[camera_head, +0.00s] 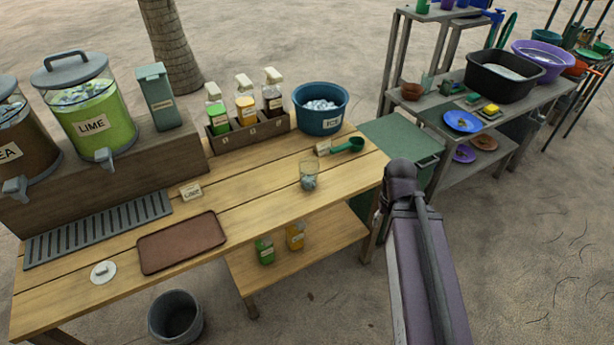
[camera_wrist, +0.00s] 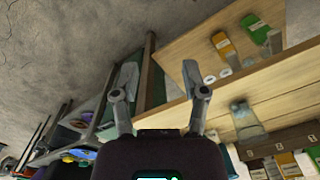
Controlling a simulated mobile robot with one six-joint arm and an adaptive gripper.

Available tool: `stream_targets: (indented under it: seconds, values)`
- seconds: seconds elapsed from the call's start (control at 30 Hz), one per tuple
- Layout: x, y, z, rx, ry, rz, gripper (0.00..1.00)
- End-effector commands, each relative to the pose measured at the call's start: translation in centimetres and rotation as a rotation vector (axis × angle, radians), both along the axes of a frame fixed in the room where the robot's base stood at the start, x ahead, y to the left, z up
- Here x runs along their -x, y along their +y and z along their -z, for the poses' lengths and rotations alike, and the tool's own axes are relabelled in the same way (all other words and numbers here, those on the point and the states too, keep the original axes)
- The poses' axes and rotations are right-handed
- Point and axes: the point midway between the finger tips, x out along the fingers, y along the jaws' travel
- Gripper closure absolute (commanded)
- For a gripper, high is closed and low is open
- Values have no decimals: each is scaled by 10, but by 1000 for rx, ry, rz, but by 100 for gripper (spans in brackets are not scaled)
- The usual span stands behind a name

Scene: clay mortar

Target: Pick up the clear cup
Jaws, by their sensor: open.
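The clear cup (camera_head: 309,176) stands upright on the wooden table, near its right front part, with ice or something pale in its bottom. A clear, cup-like shape in the wrist view (camera_wrist: 247,122), right of my gripper, appears to be the same cup. My gripper (camera_wrist: 160,78) is open, with its two fingers spread and nothing between them. It is apart from the cup. In the head view my arm rises at the table's right end, and the fingers cannot be made out there.
A blue ice tub (camera_head: 321,108), a green scoop (camera_head: 348,145) and a bottle crate (camera_head: 248,131) stand behind the cup. A brown tray (camera_head: 181,242) lies to the left. Bottles (camera_head: 265,250) stand on the lower shelf. The tabletop between tray and cup is clear.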

Motion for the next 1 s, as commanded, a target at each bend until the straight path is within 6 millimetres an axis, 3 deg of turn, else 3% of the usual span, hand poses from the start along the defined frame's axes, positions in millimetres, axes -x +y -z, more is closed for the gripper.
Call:
stream_targets:
  seconds: [0.03, 0.17, 0.37, 0.57, 0.77, 1.0]
  values:
    - [0, 0, 0, 0, 0, 0, 40]
    - [-1, 1, 1, 4, -1, -9, 1]
    - [-11, 2, 11, 53, -14, -104, 0]
    - [-35, 18, 29, 179, -34, -353, 0]
    - [-67, 48, 47, 369, -41, -712, 0]
    - [-104, 99, 60, 628, -9, -1157, 0]
